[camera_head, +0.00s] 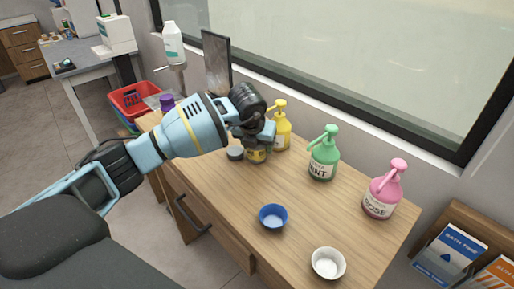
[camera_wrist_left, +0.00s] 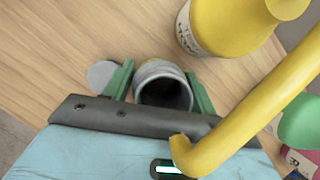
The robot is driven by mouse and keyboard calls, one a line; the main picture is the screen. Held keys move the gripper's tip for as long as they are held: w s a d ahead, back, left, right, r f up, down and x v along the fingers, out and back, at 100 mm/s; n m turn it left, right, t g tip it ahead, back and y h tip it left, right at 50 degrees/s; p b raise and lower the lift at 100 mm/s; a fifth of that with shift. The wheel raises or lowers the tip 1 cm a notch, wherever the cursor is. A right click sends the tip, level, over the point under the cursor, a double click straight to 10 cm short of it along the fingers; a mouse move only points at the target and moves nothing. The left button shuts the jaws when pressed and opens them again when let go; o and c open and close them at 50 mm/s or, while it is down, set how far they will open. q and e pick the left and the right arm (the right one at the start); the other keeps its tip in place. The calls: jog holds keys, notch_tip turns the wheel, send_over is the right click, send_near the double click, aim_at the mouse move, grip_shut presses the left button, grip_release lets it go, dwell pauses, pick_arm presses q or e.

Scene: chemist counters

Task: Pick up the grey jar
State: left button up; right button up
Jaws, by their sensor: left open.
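The grey jar (camera_wrist_left: 163,70) is open at the top and stands on the wooden counter. In the left wrist view its round dark mouth shows between the two green fingers of my left gripper (camera_wrist_left: 161,88). The fingers are open, one on each side of the jar; I cannot tell whether they touch it. In the head view my left gripper (camera_head: 254,138) is over the jar, whose labelled lower part (camera_head: 257,157) shows beneath. A flat grey disc, like a lid (camera_head: 235,153), lies beside it and also shows in the wrist view (camera_wrist_left: 101,74). My right gripper is not in view.
A yellow pump bottle (camera_head: 282,135) stands close beside the jar; its spout (camera_wrist_left: 255,115) crosses the wrist view. Green (camera_head: 323,158) and pink (camera_head: 382,195) pump bottles stand further right. Blue (camera_head: 273,216) and white (camera_head: 328,263) bowls are nearer the front.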

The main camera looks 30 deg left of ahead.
pick_arm(q)
jog(key=shift+c, duration=0.5)
jog(key=c, duration=0.7)
jog(key=shift+a+r, duration=0.1)
